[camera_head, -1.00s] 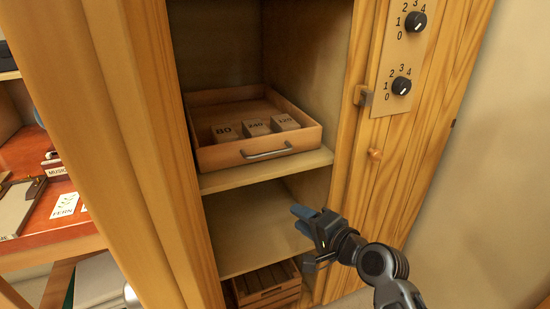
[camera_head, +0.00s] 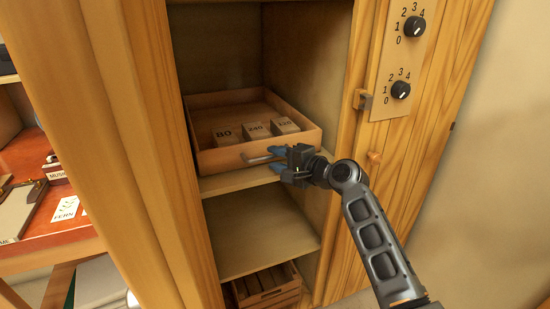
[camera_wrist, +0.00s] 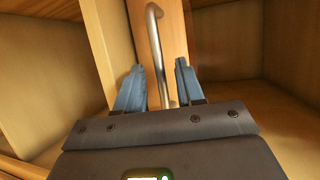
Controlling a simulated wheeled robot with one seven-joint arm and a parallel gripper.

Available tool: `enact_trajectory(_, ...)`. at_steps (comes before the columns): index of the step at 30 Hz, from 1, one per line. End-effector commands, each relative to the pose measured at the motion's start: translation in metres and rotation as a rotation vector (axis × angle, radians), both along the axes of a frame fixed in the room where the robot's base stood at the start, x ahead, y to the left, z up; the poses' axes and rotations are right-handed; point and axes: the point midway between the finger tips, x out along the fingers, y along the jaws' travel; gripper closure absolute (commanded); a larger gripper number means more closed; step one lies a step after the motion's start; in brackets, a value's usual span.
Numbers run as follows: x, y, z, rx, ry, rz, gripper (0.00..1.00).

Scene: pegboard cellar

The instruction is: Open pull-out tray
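The pull-out tray (camera_head: 228,158) is a shallow wooden drawer on a cabinet shelf, its front near the shelf edge. Its metal bar handle (camera_head: 258,160) is partly hidden by my gripper (camera_head: 277,162) in the head view. The handle (camera_wrist: 153,28) also shows in the wrist view. There, the two blue fingers of my gripper (camera_wrist: 159,68) stand open, one on each side of the bar. The bar runs between them with visible gaps, so they are not closed on it. The tray holds blocks (camera_head: 256,131) marked 80, 240 and one partly readable number.
The tray's shelf (camera_head: 225,184) sticks out below it. A wooden crate (camera_head: 268,286) stands at the cabinet bottom. On the right is a door panel with two dials (camera_head: 401,90), a latch (camera_head: 363,99) and a knob (camera_head: 374,157). A red-topped desk (camera_head: 38,225) is left.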

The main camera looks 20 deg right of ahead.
Motion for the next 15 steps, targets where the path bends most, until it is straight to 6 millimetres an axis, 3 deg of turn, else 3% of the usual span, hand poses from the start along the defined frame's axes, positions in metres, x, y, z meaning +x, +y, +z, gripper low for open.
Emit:
enact_trajectory(12,0.0098,0.0043,-0.0024,-0.001,0.0,-0.001,0.62)
enact_trajectory(15,0.0098,0.0043,-0.0024,-0.001,0.0,-0.001,0.71)
